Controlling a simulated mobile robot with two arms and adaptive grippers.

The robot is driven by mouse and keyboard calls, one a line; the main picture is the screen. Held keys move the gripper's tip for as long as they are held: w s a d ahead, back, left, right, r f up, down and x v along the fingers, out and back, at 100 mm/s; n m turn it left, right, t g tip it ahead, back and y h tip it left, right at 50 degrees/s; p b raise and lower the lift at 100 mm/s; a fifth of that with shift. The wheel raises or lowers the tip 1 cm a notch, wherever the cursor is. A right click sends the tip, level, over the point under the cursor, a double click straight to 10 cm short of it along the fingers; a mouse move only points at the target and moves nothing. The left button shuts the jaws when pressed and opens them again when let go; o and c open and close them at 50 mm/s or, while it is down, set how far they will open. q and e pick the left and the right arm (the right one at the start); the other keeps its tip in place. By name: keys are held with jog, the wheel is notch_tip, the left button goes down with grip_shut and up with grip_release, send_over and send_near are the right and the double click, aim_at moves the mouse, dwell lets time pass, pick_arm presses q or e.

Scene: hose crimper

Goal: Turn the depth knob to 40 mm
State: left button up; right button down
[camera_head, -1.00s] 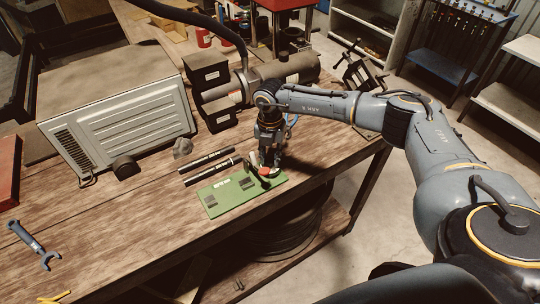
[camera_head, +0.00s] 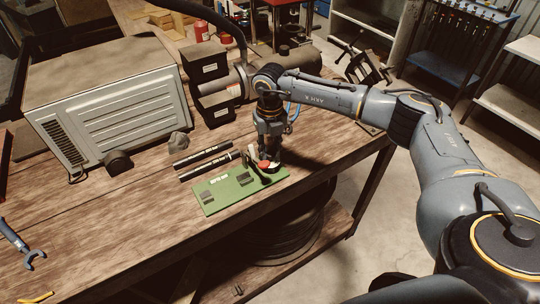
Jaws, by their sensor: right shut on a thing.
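The green control panel (camera_head: 220,202) lies on the wooden bench, with small dark blocks and labels on it. My right gripper (camera_head: 270,161) points down over the panel's far right end, with its fingers low at the surface. It is shut on the depth knob, which its fingers largely hide. A red part (camera_head: 263,166) shows right at the fingertips. The knob's scale and setting are too small to read. My left gripper is not in view.
Two black rods (camera_head: 207,163) lie behind the panel. A grey cabinet-like machine (camera_head: 110,110) and black stacked blocks (camera_head: 206,64) stand farther back. A blue wrench (camera_head: 20,245) lies at far left. The bench front edge is close to the panel; bare wood (camera_head: 120,230) is free left of it.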

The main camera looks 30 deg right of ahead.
aim_at(270, 153)
jog(key=n+b, duration=0.4)
jog(key=n, duration=0.1)
jog(key=shift+w+f+n, duration=0.1)
jog(key=shift+n, duration=0.2)
jog(key=shift+n+b, duration=1.05)
jog(key=shift+n, duration=0.15)
jog(key=shift+n+b, duration=0.65)
jog(key=shift+n, duration=0.55)
jog(key=shift+r+n, duration=0.2)
jog(key=shift+n, duration=0.1)
jog(key=c, duration=1.1)
grip_release()
notch_tip(270, 153, up, 12)
